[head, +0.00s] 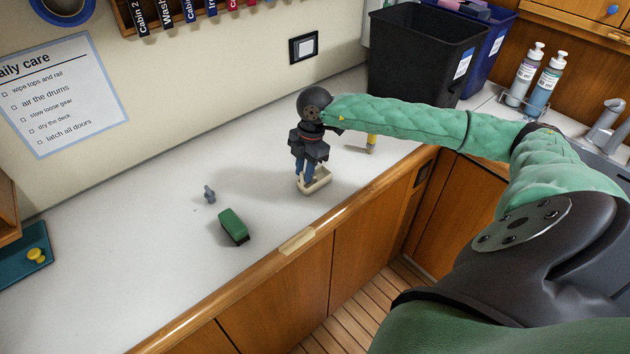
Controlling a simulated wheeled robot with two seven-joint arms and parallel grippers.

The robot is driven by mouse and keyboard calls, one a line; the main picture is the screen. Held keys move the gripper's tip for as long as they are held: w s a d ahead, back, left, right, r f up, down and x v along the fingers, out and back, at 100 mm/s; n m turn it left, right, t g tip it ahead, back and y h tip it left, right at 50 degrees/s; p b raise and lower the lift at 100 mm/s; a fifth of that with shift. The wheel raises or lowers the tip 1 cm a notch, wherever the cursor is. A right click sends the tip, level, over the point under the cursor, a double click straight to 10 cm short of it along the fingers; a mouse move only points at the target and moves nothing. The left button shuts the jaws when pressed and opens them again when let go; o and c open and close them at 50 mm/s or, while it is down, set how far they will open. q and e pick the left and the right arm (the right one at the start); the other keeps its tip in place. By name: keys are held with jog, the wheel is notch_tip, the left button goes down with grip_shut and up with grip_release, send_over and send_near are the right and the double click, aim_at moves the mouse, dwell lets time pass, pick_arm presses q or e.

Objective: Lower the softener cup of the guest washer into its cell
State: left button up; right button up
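A small cream tray (318,181) with raised walls sits on the white counter near its wooden front edge. My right gripper (303,178) points down at the tray, its blue fingers reaching to the tray's left part. The fingers look close together, but I cannot tell whether they hold anything. I cannot make out the softener cup; it may be hidden by the fingers or the tray wall. The tray's inner cells are too small to tell apart. My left gripper is not in view.
On the counter (120,290) lie a green block (233,226) and a small grey piece (209,194). A black bin (420,55) and two pump bottles (535,80) are at the back right. The counter's left part is mostly clear.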

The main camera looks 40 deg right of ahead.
grip_shut()
jog(key=shift+r, duration=0.25)
jog(key=shift+r+p, duration=0.45)
jog(key=shift+r, duration=0.55)
jog(key=shift+r+p, duration=1.05)
jog(key=shift+r, duration=2.2)
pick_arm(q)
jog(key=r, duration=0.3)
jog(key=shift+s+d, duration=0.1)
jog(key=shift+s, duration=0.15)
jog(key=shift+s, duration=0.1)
